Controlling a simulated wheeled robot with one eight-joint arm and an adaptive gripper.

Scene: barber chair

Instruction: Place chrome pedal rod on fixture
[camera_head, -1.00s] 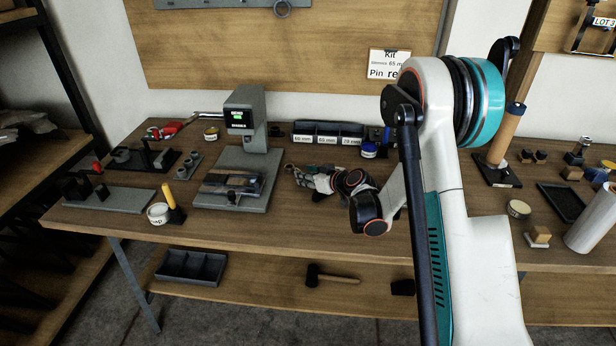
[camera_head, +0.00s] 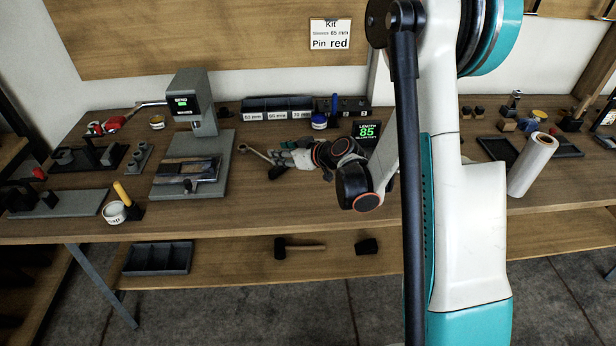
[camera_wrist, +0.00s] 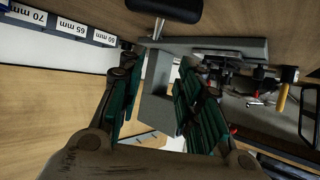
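A thin metal rod with a ring-shaped end (camera_head: 244,149) shows just left of my gripper (camera_head: 284,154) in the head view; it appears to be the chrome pedal rod. In the wrist view a short chrome rod (camera_wrist: 158,29) hangs below a black pad (camera_wrist: 166,8), beyond my gripper (camera_wrist: 158,70). My gripper's green-padded fingers are spread, with a gap between them. I cannot tell whether they touch the rod. A grey fixture (camera_head: 222,150) with an upright display post stands to the left; it also shows in the wrist view (camera_wrist: 153,108). Its display is lit green.
A white cup (camera_head: 115,212) and a yellow-handled tool (camera_head: 122,192) stand at the front left. The front middle of the wooden bench (camera_head: 245,211) is clear.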

